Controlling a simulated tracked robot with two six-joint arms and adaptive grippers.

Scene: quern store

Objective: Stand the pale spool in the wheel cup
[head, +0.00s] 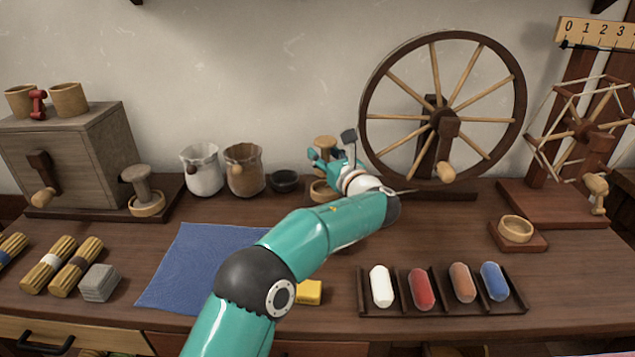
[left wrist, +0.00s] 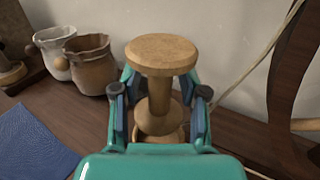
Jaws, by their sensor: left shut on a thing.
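The pale spool (head: 325,142) is light wood with wide round ends. It is upright between the fingers of my left gripper (head: 334,158), which is shut on its stem. In the left wrist view the spool (left wrist: 162,55) fills the middle, with the gripper (left wrist: 160,98) on both sides. The wheel cup (head: 321,191), a round wooden ring, is beneath the gripper near the spinning wheel. In the left wrist view part of the cup (left wrist: 176,136) shows beneath the spool's lower end. I cannot tell whether they touch. My right gripper is not in view.
The spinning wheel (head: 443,112) stands close to the right of my gripper. A small dark bowl (head: 286,181) and two jars (head: 244,171) are to the left. A grey spool (head: 143,185) stands in another cup. An empty cup (head: 516,229) is at right.

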